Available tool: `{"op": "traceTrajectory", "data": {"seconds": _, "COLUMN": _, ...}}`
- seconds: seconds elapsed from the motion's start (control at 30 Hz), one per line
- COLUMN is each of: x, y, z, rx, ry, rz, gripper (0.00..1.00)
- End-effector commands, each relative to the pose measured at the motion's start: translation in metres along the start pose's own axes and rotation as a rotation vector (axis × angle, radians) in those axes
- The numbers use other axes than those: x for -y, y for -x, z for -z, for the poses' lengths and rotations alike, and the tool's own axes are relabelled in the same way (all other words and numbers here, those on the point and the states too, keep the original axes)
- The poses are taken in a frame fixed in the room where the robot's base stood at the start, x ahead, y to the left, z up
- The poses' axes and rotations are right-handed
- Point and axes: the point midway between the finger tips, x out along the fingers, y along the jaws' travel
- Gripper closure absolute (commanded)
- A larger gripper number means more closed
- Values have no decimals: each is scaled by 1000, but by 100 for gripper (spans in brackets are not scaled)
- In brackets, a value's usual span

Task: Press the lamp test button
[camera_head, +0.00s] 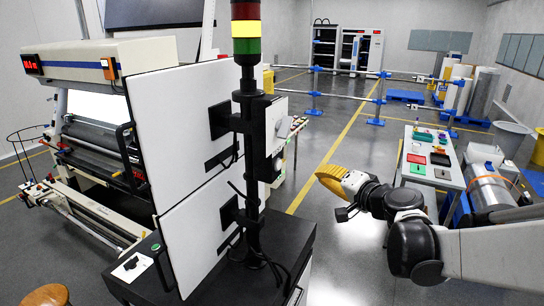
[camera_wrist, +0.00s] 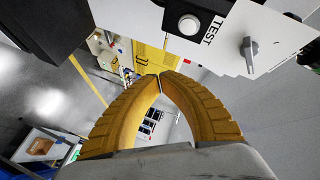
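The lamp test button is a pale round button in a dark square surround (camera_wrist: 189,24) on a white panel (camera_wrist: 240,45), beside the printed word TEST. It shows at the top of the wrist view, with a grey knob (camera_wrist: 249,50) to its right. My gripper (camera_wrist: 160,76) has yellow ribbed fingers that meet at the tips, with nothing between them. The fingertips appear below and left of the button in the wrist view, apart from it. In the head view my gripper (camera_head: 322,174) points left in open air. I cannot make out the button in the head view.
A stack light (camera_head: 246,29) with its yellow section bright stands on a black pole. Large white boards (camera_head: 180,120) stand left of it. A dark cabinet top (camera_head: 280,245) lies below. A table with coloured trays (camera_head: 433,160) is at the right. Open floor lies beyond my gripper.

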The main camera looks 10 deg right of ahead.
Motion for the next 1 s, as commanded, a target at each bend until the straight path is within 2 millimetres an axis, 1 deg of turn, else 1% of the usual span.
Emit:
{"op": "traceTrajectory", "data": {"seconds": 0.27, "x": 0, "y": 0, "z": -1, "rx": 1, "ry": 1, "rz": -1, "gripper": 100}}
{"op": "traceTrajectory", "data": {"seconds": 0.37, "x": 1, "y": -4, "z": -3, "rx": 3, "ry": 2, "rz": 0, "gripper": 100}}
{"op": "traceTrajectory", "data": {"seconds": 0.47, "x": 5, "y": -10, "z": -7, "rx": 4, "ry": 3, "rz": -1, "gripper": 100}}
{"op": "traceTrajectory", "data": {"seconds": 0.8, "x": 26, "y": -48, "z": -28, "rx": 4, "ry": 3, "rz": 1, "gripper": 100}}
{"op": "traceTrajectory", "data": {"seconds": 1.0, "x": 33, "y": -64, "z": -36, "rx": 3, "ry": 2, "rz": -1, "gripper": 100}}
